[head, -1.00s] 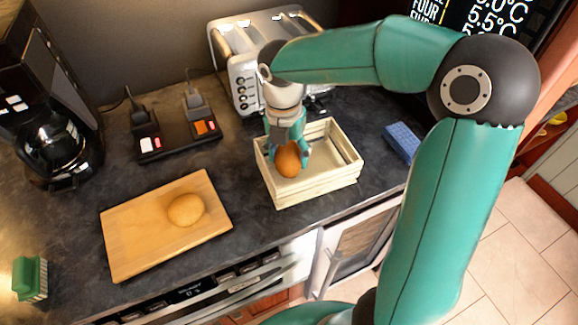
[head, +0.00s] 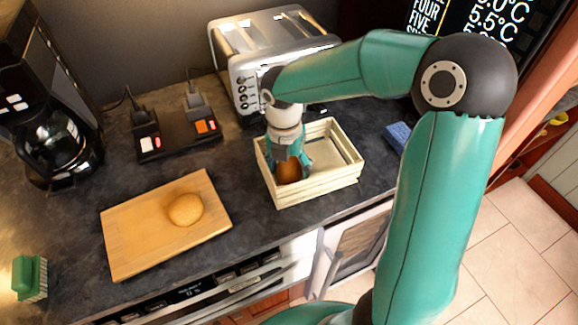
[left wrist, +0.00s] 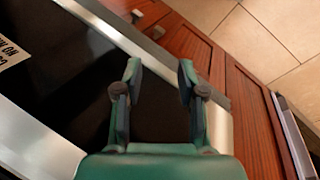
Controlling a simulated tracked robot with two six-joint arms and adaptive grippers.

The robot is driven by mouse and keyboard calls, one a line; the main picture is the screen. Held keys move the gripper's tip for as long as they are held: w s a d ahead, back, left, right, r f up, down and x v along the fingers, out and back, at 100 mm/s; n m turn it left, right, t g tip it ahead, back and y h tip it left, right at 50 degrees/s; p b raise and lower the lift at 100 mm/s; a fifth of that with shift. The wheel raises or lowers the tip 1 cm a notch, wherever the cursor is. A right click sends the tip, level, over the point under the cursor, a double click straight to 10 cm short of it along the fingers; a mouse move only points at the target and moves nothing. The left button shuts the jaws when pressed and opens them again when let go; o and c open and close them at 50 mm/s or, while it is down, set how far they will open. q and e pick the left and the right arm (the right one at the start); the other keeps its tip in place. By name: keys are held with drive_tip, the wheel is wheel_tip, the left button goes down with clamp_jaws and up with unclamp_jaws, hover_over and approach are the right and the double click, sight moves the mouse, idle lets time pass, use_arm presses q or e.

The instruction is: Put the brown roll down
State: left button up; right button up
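The brown roll (head: 288,173) is inside the wooden crate (head: 327,190), in its left part. My right gripper (head: 290,168) reaches down into the crate from above, with a finger on each side of the roll. It looks shut on the roll, which is partly hidden by the fingers and the crate's front wall. Whether the roll touches the crate floor is hard to tell. My left gripper (left wrist: 160,72) shows in the left wrist view, open and empty, away from the crate.
A lighter roll (head: 185,209) lies on a cutting board (head: 130,246). A toaster (head: 268,48) stands behind the crate, and a blue sponge (head: 397,137) lies to its right. A coffee maker (head: 45,120) and a switch box (head: 178,138) stand at left. The crate's right half is empty.

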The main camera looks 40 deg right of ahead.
wheel_tip(320, 180, up, 12)
drive_tip(key=shift+w+a, duration=0.15)
drive_tip(key=shift+w, duration=0.15)
idle(0.4)
drive_tip(key=shift+r, duration=0.1)
idle(0.3)
